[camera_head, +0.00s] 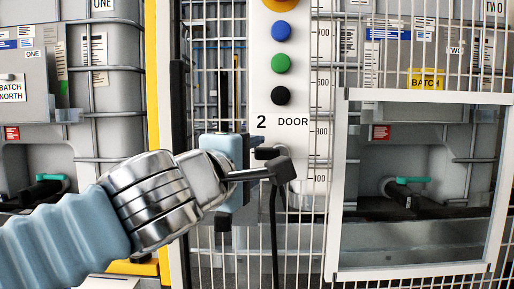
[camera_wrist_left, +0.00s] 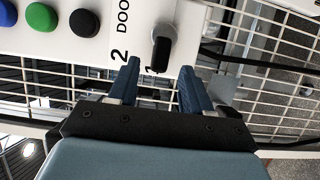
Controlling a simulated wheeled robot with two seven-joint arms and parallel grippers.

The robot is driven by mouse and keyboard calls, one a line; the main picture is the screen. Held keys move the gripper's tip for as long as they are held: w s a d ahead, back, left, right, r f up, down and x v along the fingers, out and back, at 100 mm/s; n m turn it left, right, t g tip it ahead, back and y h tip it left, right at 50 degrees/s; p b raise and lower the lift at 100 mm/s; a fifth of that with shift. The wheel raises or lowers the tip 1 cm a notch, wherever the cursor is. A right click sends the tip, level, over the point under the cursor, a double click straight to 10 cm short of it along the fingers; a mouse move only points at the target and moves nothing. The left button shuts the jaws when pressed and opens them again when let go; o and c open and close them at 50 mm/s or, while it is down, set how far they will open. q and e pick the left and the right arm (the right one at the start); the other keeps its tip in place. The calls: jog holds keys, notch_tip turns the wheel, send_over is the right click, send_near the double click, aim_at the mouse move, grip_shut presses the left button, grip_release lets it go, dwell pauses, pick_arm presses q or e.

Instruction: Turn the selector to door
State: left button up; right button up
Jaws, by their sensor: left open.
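The selector (camera_wrist_left: 161,50) is a black knob on the white control panel (camera_wrist_left: 105,45). In the left wrist view it lies just beyond the fingertips of my left gripper (camera_wrist_left: 160,68), between the two blue fingers in the picture. The fingers are apart with nothing held; I cannot tell whether they touch the knob. The labels "2" and "DOOR" are beside the knob, and a "1" is near it. In the head view my left gripper (camera_head: 240,170) is in front of the panel below "2 DOOR" and largely hides the selector. My right gripper is not in view.
Blue (camera_head: 281,31), green (camera_head: 281,63) and black (camera_head: 280,96) buttons run down the panel above the label. Wire mesh fencing flanks the panel. A white-framed window (camera_head: 340,180) is at the right, with grey totes behind. A yellow post (camera_head: 158,60) stands at the left.

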aim_at(272, 154)
pick_arm(q)
jog(key=shift+x, duration=1.25)
jog(key=shift+a, duration=0.1)
grip_shut()
